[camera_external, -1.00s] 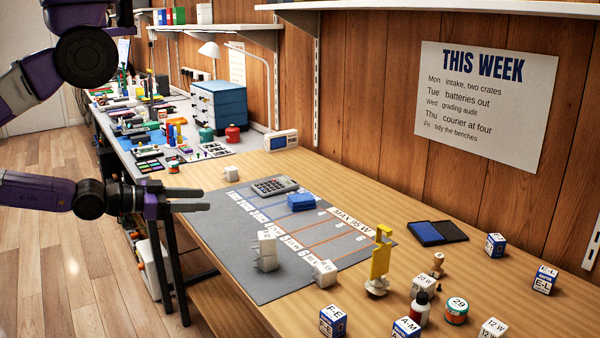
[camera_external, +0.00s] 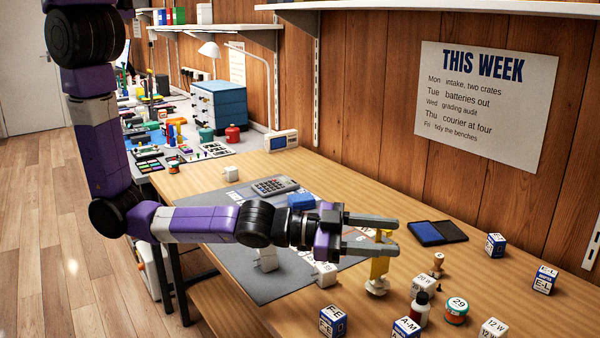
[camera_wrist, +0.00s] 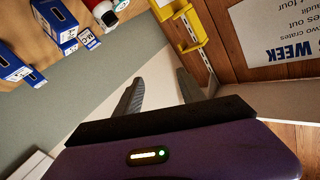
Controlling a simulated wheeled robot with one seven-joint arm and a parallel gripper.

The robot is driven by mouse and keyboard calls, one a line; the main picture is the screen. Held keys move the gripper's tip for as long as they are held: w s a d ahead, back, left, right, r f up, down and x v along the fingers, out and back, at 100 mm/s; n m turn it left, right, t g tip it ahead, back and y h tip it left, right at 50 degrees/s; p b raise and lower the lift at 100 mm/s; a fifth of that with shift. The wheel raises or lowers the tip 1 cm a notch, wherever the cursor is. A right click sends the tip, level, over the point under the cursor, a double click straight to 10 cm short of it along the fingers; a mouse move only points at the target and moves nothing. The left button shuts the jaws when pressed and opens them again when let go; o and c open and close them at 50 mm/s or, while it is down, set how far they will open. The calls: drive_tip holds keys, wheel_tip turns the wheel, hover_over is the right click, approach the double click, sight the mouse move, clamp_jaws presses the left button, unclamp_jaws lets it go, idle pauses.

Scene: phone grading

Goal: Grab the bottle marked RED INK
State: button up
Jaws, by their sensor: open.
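A small bottle (camera_external: 420,312) with a black cap and a white and red body stands on the wooden bench at the front right; its lettering is too small to read. What looks like the same bottle shows at the top of the wrist view (camera_wrist: 106,14), partly cut off. My gripper (camera_external: 392,236) is open and empty, its fingers pointing right, above the bench by the yellow stand. It is apart from the bottle, up and to its left in the external view. In the wrist view my fingers (camera_wrist: 160,76) are spread with nothing between them.
The yellow stand (camera_external: 379,268) is close to my fingers and partly behind them. Around the bottle are a round tin (camera_external: 457,311), a wooden-handled stamp (camera_external: 438,262), a white block (camera_external: 425,283) and several blue-and-white boxes, one marked A-M (camera_external: 406,328). A dark blue pad (camera_external: 425,233) lies farther back.

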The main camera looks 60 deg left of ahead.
sight(427, 298)
drive_tip(key=d+f+n+y, duration=0.1)
drive_tip(key=f, duration=0.2)
drive_tip(key=d+f+n+g+y+b, duration=0.1)
drive_tip(key=d+f+n, duration=0.1)
drive_tip(key=f, duration=0.1)
drive_tip(key=w+d+f+n+g+y+b, duration=0.1)
drive_tip(key=d+f+n, duration=0.1)
drive_tip(key=f, duration=0.1)
drive_tip(key=shift+w+d+f+y, duration=0.1)
drive_tip(key=shift+d+f+y, duration=0.1)
drive_tip(key=shift+f+y, duration=0.15)
drive_tip(key=shift+x, duration=3.8)
drive_tip(key=shift+a+f, duration=0.15)
clamp_jaws()
